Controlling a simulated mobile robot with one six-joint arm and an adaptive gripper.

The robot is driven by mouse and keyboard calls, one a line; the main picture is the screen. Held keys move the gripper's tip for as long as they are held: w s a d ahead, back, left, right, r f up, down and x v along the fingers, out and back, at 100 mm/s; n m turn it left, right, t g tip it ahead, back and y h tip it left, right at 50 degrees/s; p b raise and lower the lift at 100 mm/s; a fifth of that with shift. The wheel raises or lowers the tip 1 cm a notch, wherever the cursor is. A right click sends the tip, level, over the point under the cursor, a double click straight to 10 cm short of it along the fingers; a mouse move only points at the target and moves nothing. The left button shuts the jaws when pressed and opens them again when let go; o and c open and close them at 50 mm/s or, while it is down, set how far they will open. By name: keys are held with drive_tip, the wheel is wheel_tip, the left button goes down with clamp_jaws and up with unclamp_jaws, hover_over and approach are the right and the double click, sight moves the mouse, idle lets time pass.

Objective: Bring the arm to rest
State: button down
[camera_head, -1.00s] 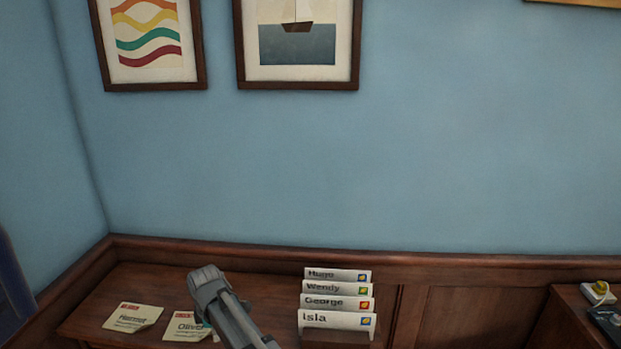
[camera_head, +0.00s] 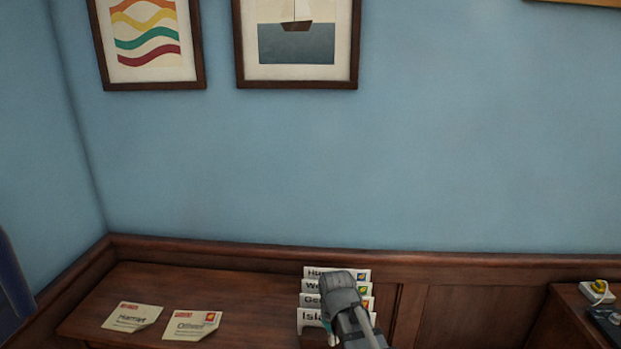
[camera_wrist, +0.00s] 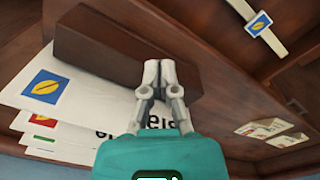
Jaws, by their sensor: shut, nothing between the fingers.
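In the wrist view my gripper (camera_wrist: 158,72) is shut and empty, its pale fingertips together in front of a dark wooden block (camera_wrist: 110,50). The letters beside it include one marked Isla (camera_wrist: 90,92) with a blue and yellow stamp. In the head view my grey arm covers part of the upright row of letters, marked Hugo (camera_head: 355,274), Wendy, George and Isla (camera_head: 308,317). The fingertips cannot be made out there. In the wrist view I cannot tell whether the fingers touch the block.
Two cards, Harriet (camera_head: 131,317) and Oliver (camera_head: 192,325), lie on the wooden top (camera_head: 165,282) at left. A pale strip with a blue and yellow square (camera_wrist: 262,28) shows in the wrist view. Another wooden surface at right holds a small white item (camera_head: 598,292). Blue wall stands behind.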

drive_tip(key=s+d+m, duration=0.5)
drive_tip(key=d+m, duration=0.1)
drive_tip(key=d, duration=0.5)
